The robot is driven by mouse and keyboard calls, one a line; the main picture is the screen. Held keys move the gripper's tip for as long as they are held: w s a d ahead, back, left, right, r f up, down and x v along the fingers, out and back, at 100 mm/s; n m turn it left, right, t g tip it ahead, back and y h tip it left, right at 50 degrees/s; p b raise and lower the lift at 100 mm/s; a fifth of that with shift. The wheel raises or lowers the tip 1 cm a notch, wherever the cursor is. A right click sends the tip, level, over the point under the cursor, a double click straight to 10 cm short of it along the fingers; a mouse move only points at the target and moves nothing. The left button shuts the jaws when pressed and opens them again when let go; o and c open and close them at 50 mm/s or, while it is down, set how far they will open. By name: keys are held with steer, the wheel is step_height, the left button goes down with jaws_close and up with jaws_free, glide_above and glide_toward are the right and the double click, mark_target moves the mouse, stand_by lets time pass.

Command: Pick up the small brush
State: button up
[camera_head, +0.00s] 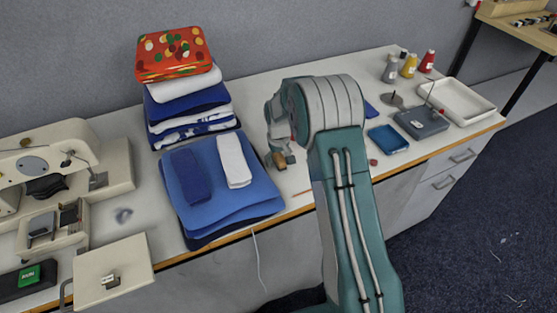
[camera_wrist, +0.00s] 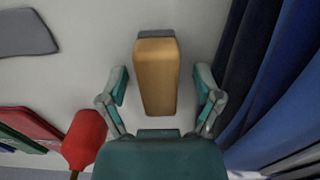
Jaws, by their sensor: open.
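The small brush, a tan wooden block with a dark grey end (camera_wrist: 156,78), lies on the white table in the wrist view. In the head view a bit of its brown side (camera_head: 280,160) shows below my gripper, and my arm hides the area behind it. My gripper (camera_wrist: 160,88) is open, with one finger on each side of the brush. Gaps show between both fingers and the brush, so it is not gripped. In the head view my gripper (camera_head: 279,148) is just right of the folded blue cloths.
Folded blue cloths (camera_head: 260,196) lie close beside the brush; their edges (camera_wrist: 270,80) fill the right of the wrist view. A red item (camera_wrist: 85,138) is at lower left there. A blue tray (camera_head: 388,139) and a sewing machine (camera_head: 110,160) stand farther off.

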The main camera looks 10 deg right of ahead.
mark_target(278, 157)
jaws_close()
step_height(278, 157, up, 4)
steer(key=shift+s+f, duration=0.15)
steer(key=s+a+r, duration=0.1)
steer(key=s+r, duration=0.2)
steer(key=s+a+r, duration=0.2)
steer(key=s+r, duration=0.1)
steer(key=s, duration=0.1)
steer(key=s+a+r, duration=0.2)
steer(key=s, duration=0.2)
steer(key=shift+a+r, duration=0.25)
steer(key=shift+r, duration=0.15)
steer(key=shift+s+a+r, duration=0.25)
steer(key=shift+s+a, duration=0.05)
steer(key=shift+s, duration=0.35)
